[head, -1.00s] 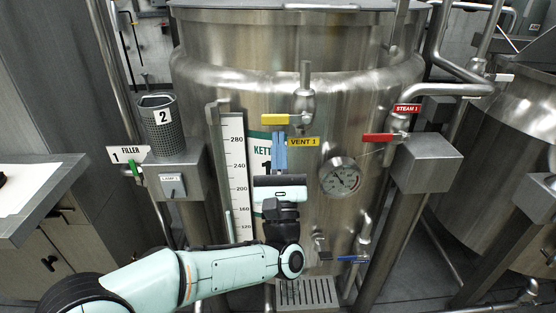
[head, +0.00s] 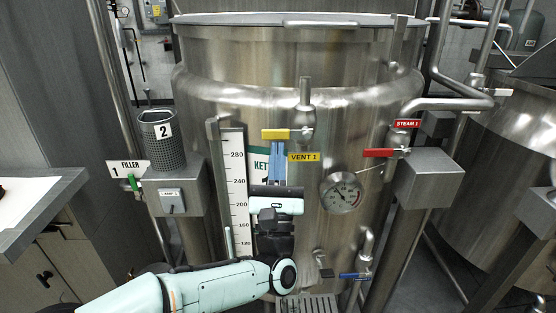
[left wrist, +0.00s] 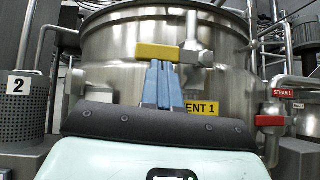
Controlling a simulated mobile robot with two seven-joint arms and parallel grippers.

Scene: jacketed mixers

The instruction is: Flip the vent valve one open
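The vent 1 valve has a yellow handle (head: 280,134) that lies level and points left from its metal body (head: 306,118) on the tank front. The handle also shows in the left wrist view (left wrist: 158,52). A yellow "VENT 1" label (head: 303,157) sits just below the valve. My left gripper (head: 277,144) points up, with its blue fingers close together just under the handle. The fingers look shut and empty in the left wrist view (left wrist: 161,64); whether the tips touch the handle I cannot tell. My right gripper is not in view.
A red steam handle (head: 378,153) and a pressure gauge (head: 342,193) are to the right. A level scale (head: 235,185) stands left of the fingers. A blue-handled valve (head: 354,276) is low on the tank. A mesh cup (head: 162,140) is at the left.

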